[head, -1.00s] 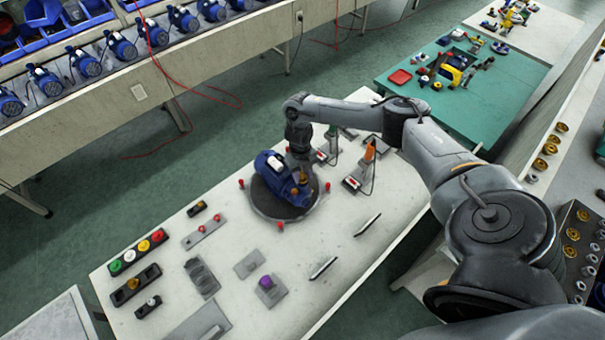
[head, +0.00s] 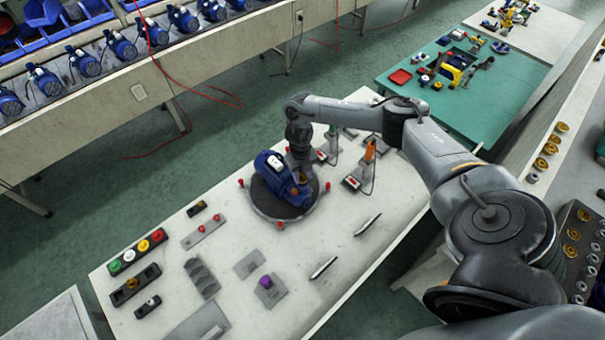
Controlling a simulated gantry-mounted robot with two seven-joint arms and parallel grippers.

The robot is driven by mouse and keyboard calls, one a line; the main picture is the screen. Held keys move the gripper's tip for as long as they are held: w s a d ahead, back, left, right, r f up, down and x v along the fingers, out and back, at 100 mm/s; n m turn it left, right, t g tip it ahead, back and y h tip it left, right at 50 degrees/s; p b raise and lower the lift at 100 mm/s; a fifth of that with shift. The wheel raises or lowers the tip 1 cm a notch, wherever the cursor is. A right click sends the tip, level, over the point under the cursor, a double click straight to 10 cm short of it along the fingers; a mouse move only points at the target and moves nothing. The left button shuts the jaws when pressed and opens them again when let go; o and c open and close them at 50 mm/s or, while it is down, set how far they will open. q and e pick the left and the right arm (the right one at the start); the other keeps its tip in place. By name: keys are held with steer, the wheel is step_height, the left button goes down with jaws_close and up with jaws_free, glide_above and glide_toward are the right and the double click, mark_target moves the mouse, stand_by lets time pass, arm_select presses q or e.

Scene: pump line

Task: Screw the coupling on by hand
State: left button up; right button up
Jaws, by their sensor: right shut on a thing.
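A blue pump (head: 272,168) with a white label sits on a dark round turntable (head: 262,203) on the white workbench. My right arm reaches over from the right, and its gripper (head: 301,172) points down at the pump's right side. This gripper is shut on a small brass-coloured coupling (head: 303,179), which shows only as a small spot under the fingers. The coupling is at the pump's port; how far it is on the thread is too small to tell. My left gripper is not in view.
Red knobs stand around the turntable. Orange-handled (head: 369,151) and green-handled tools stand just behind and right of it. A strip of coloured caps (head: 138,253), grey plates and a purple part (head: 265,282) lie towards the front.

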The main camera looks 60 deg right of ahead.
steer(key=shift+f, duration=0.1)
steer(key=o, duration=1.2)
steer(key=shift+c, duration=0.2)
steer(key=shift+w+d+r+p, duration=0.15)
steer(key=shift+r+p, duration=0.85)
steer(key=shift+r, duration=0.5)
steer(key=shift+w+r+p, duration=0.15)
steer(key=shift+r+p, duration=0.8)
steer(key=shift+r, duration=0.55)
steer(key=shift+r, duration=0.1)
